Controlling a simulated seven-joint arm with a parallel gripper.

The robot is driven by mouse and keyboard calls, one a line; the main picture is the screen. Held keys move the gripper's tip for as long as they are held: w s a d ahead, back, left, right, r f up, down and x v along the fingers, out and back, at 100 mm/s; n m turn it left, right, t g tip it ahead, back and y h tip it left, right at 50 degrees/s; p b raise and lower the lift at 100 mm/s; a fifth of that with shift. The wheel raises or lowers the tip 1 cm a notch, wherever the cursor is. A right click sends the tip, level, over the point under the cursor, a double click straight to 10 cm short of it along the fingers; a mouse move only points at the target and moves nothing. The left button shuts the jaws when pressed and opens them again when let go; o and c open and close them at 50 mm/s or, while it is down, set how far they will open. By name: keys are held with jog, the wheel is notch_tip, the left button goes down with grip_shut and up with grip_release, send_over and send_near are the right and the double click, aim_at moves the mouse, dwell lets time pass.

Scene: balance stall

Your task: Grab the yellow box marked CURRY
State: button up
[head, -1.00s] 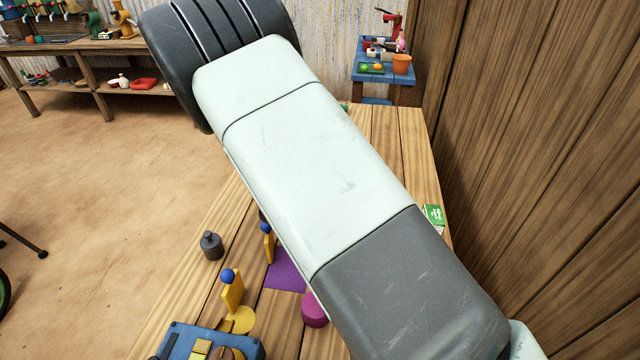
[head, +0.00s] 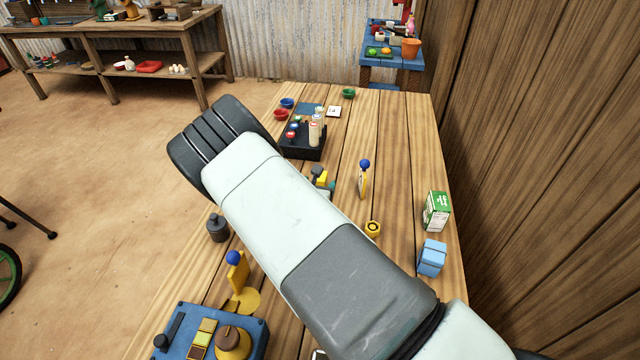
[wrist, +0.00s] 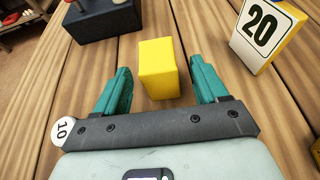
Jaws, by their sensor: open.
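A plain yellow box (wrist: 158,68) stands on the wooden table in the wrist view. No CURRY lettering shows on the faces I see. My gripper (wrist: 160,78) is open, with one teal finger left of the box and one right of it. There are gaps on both sides, and the box's near end lies between the fingers. In the head view my arm covers much of the table. Part of my gripper's teal fingers (head: 329,189) shows beyond the arm, beside a small patch of yellow.
A yellow-edged sign marked 20 (wrist: 262,36) stands right of the box. A dark block (wrist: 103,18) lies beyond it to the left. A green-and-white carton (head: 436,212) and a light-blue box (head: 431,258) stand near the wooden wall. A grey weight (head: 217,229) stands left of my arm.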

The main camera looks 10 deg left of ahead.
jog(key=shift+x, duration=1.45)
jog(key=c, duration=1.1)
jog(key=shift+r, duration=0.1)
